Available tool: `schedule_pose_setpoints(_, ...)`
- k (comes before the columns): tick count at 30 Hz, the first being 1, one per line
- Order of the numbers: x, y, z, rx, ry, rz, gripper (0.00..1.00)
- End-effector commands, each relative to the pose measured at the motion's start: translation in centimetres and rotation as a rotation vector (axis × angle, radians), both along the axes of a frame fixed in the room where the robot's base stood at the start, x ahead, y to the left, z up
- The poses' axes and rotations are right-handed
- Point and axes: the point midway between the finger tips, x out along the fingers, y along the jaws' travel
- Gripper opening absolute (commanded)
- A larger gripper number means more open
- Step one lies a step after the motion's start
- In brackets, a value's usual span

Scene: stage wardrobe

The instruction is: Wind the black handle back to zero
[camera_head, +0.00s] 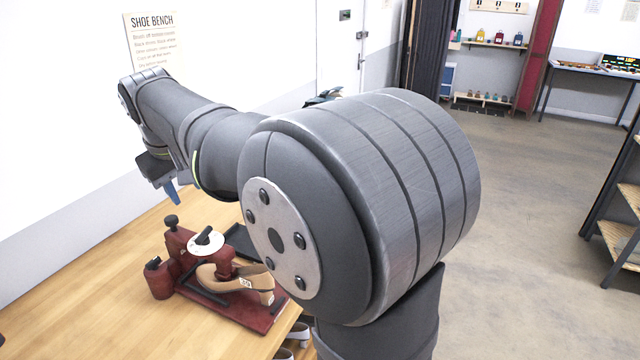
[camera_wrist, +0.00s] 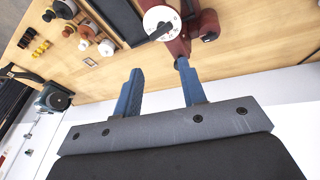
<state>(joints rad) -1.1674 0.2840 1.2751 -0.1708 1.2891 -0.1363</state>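A dark red shoe-stretching device (camera_head: 180,262) stands on the wooden bench. A white dial (camera_head: 205,241) with a black handle (camera_head: 204,235) across it sits on its top. In the wrist view the black handle (camera_wrist: 161,32) lies across the marked white dial (camera_wrist: 152,16), near the top edge; its marks are too small to read. A tan shoe (camera_head: 238,281) with a number tag sits on the device. My gripper (camera_wrist: 158,67) has two blue fingers, spread apart with nothing between them. The fingers are apart from the handle. In the head view my gripper is partly hidden by its own housing.
Black knobs (camera_head: 171,221) stand up from the device's left part. A white wall is close behind the bench. Bare bench top (camera_head: 90,290) lies left of the device.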

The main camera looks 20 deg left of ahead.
Motion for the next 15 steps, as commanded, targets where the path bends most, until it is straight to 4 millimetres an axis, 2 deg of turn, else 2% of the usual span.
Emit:
schedule_pose_setpoints(6,-1.6,0.2,0.6,-0.063,-0.140,0.258,0.38)
schedule_pose_setpoints(15,0.6,1.6,-5.1,-0.068,-0.141,0.261,0.38)
